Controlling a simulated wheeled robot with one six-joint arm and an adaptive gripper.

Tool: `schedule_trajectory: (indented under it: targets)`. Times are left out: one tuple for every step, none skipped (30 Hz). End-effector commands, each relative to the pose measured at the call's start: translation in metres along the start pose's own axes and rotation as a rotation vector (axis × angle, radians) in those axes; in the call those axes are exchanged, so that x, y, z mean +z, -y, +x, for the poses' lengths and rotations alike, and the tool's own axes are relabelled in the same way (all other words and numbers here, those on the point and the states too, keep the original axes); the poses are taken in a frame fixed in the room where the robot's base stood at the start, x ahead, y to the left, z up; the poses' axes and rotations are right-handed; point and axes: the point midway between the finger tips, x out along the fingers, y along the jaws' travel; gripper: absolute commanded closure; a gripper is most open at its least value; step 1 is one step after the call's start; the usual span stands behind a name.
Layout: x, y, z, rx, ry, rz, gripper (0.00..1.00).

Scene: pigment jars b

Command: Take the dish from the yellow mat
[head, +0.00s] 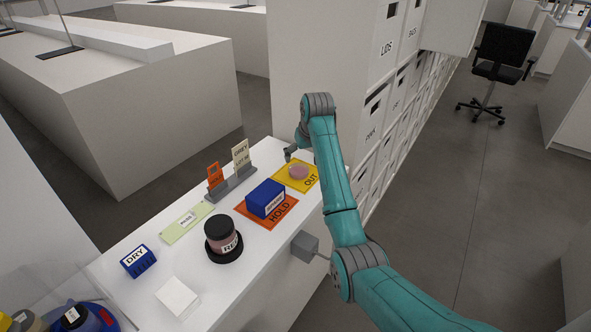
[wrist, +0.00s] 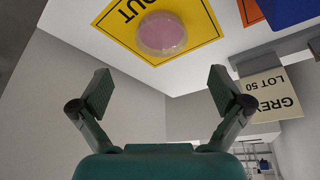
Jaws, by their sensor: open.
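A small round dish (head: 299,172) with pink contents sits on the yellow mat (head: 312,187) marked OUT, at the far end of the white counter. The dish (wrist: 162,34) also shows in the wrist view, near the top, on the yellow mat (wrist: 112,27). My gripper (wrist: 158,88) is open and empty in the wrist view, its two fingers spread apart below the dish in the picture. In the head view my gripper (head: 290,154) is partly hidden by my arm, close to the mat's far edge. The dish stands apart from the fingers.
An orange HOLD mat (head: 284,216) with a blue box (head: 265,199) lies beside the yellow mat. A grey card holder (head: 233,186) stands behind it with an orange card and a GREY LOT 50 card (head: 241,155). A dark-lidded jar (head: 223,238) stands nearer. Drawer cabinets (head: 385,90) rise behind.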

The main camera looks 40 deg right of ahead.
Motion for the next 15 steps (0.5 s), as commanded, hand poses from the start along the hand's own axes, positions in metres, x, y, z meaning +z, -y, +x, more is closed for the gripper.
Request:
schedule_trajectory:
  targets:
    - [0.001,0.0,0.009,0.0,0.002,0.0,0.0]
    - [0.001,0.0,0.013,0.0,0.003,0.0,0.0]
    - [0.0,0.0,0.018,0.0,0.002,0.0,0.0]
    - [0.0,0.0,0.022,0.0,0.002,0.0,0.0]
    - [0.0,0.001,0.025,0.0,0.002,0.0,0.0]
    - [0.0,0.001,0.028,0.0,0.001,0.0,0.0]
    - [0.0,0.001,0.03,0.0,0.0,0.0,0.0]
    - [0.0,0.001,0.031,0.0,0.0,0.0,0.0]
    - [0.0,0.001,0.033,0.0,0.0,0.0,0.0]
    - [0.0,0.001,0.035,0.0,0.0,0.0,0.0]
    - [0.001,0.001,0.036,0.0,0.001,-0.001,0.0]
    - [0.001,0.001,0.04,0.0,0.001,-0.001,0.0]
    - [0.001,0.001,0.044,0.0,0.002,-0.001,0.0]
    - [0.002,0.002,0.048,0.0,0.002,-0.001,0.0]
    - [0.002,0.002,0.054,0.0,0.002,-0.001,0.0]
